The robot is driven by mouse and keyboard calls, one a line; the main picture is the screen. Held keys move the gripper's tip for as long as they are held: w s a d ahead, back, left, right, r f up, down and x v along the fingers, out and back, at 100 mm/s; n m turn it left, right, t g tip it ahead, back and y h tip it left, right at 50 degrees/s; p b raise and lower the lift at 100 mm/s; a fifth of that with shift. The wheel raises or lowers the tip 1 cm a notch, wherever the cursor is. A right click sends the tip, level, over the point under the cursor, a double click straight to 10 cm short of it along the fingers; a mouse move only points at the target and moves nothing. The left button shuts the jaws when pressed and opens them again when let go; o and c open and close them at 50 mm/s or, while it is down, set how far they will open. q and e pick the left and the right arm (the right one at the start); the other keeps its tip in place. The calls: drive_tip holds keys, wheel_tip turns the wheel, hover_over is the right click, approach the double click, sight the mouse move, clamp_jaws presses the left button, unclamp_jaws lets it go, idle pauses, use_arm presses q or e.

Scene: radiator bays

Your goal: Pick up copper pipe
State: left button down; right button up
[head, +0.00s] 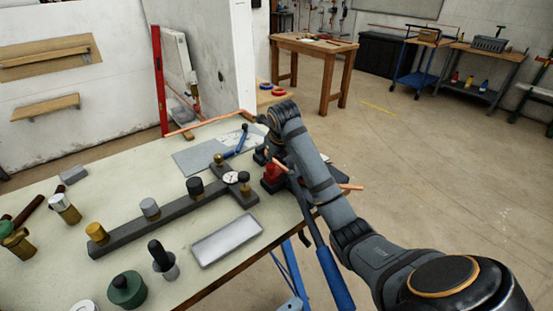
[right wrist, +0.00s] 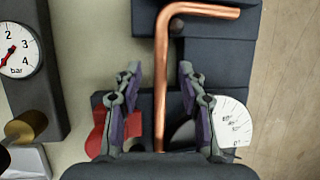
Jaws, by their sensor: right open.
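A bent copper pipe (right wrist: 162,85) shows in the right wrist view, with its long leg running down between my fingers and its short leg bending right at the top. It lies over a dark block-like fixture. In the head view, a copper piece (head: 350,187) sticks out to the right of my arm, and the rest is largely hidden. My right gripper (right wrist: 160,72) is open, one finger on each side of the long leg, with visible gaps. In the head view, my right arm hides most of the gripper. My left gripper is not in view.
A red part (right wrist: 104,128) and a white graduated scale (right wrist: 234,122) flank my fingers. A grey manifold with a pressure gauge (head: 231,178) lies to the left. A metal tray (head: 226,240) and several fittings occupy the bench. Another copper pipe (head: 207,123) runs along the back.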

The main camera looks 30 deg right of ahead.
clamp_jaws()
idle(0.5)
